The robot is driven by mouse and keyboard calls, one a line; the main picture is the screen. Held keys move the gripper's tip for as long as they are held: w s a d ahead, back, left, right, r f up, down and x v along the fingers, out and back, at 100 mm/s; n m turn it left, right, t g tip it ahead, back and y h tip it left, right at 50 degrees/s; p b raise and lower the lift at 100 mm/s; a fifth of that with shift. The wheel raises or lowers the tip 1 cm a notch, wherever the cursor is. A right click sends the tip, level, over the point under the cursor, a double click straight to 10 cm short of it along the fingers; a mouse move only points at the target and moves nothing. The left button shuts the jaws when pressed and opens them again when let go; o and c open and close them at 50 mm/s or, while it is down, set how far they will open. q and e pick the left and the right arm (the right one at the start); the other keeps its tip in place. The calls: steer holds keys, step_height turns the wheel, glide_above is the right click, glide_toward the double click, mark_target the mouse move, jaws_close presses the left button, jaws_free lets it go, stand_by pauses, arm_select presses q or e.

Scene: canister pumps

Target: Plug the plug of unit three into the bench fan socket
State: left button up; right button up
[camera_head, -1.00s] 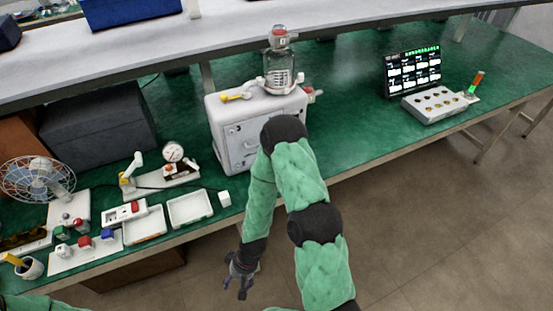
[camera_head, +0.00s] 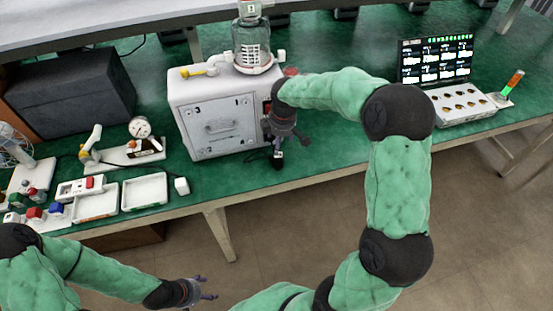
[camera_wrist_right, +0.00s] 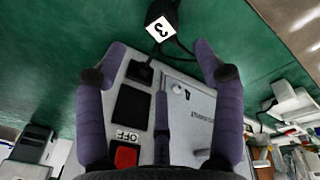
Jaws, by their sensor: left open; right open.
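A black plug (camera_wrist_right: 158,10) with a white tag marked 3 shows at the top of the right wrist view, its dark cord running towards the pump unit. In the head view a small dark shape, likely this plug (camera_head: 277,159), is on the green bench by the white pump unit (camera_head: 212,122). My right gripper (camera_wrist_right: 160,55) is open, its fingers apart over the unit's side panel, with the plug beyond the fingertips. It also shows in the head view (camera_head: 284,138). My left gripper (camera_head: 200,291) is open and empty, low in front of the bench. The fan socket cannot be made out.
The fan (camera_head: 12,147) is partly cut off at the left edge. White trays (camera_head: 145,192) and a gauge stand (camera_head: 138,148) stand left of the unit. A red switch (camera_wrist_right: 126,156) marked OFF is on the panel.

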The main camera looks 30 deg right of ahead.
mark_target(279, 156)
steer(key=f, duration=0.1)
steer(key=f+b, duration=0.1)
steer(key=f, duration=0.2)
steer(key=shift+w+d+f, duration=0.1)
steer(key=shift+w+f, duration=0.25)
step_height(279, 156, down, 5)
steer(key=b, duration=0.2)
steer(key=shift+s+r+b, duration=0.1)
steer(key=shift+r+b, duration=0.05)
steer(key=shift+b, duration=0.25)
steer(key=shift+f, duration=0.3)
steer(key=shift+r, duration=0.1)
steer(key=shift+c, duration=0.3)
steer(key=c, duration=1.3)
